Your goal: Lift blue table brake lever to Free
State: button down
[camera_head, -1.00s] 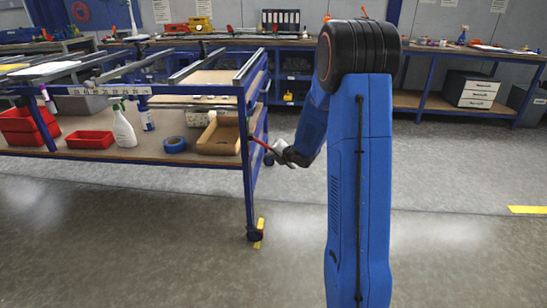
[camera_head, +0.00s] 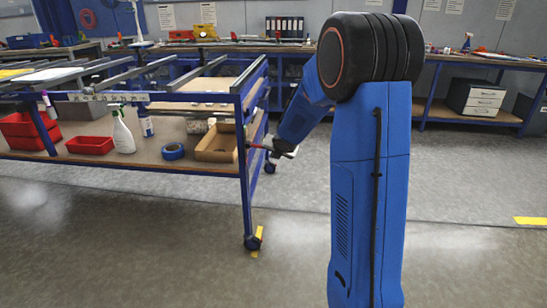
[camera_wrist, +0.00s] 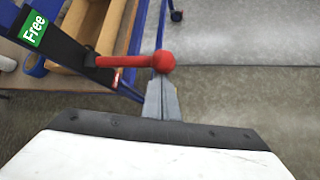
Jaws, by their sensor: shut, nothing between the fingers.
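The blue table (camera_head: 246,195) stands at the left in the head view, with my gripper (camera_head: 268,145) at its right end. In the wrist view the red brake lever (camera_wrist: 125,61) sticks out to the right from a dark bar on the table and ends in a red ball knob (camera_wrist: 163,61). A green "Free" label (camera_wrist: 34,27) is on that bar, up and left of the lever. My gripper's fingers (camera_wrist: 161,95) are shut and empty. Their tips are at the knob and look close to it or touching; I cannot tell which.
The table's lower shelf holds red bins (camera_head: 90,145), a spray bottle (camera_head: 123,132), blue tape (camera_head: 173,152) and a cardboard box (camera_head: 216,142). Workbenches line the back wall, with a drawer unit (camera_head: 475,97) at right. The floor right of the table is clear.

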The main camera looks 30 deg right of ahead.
jog(key=shift+r+n+g+h, duration=0.3)
jog(key=shift+r+h, duration=0.1)
jog(key=shift+r, duration=0.35)
notch_tip(320, 180, up, 7)
jog(key=w+a+n+g+h, duration=0.1)
jog(key=n+g+h, duration=0.1)
jog(key=h, duration=0.1)
jog(key=shift+a+g+h, duration=0.25)
jog(key=shift+g+h, duration=0.05)
jog(key=shift+h, duration=0.1)
jog(key=shift+w+r, duration=0.1)
dwell(0.5)
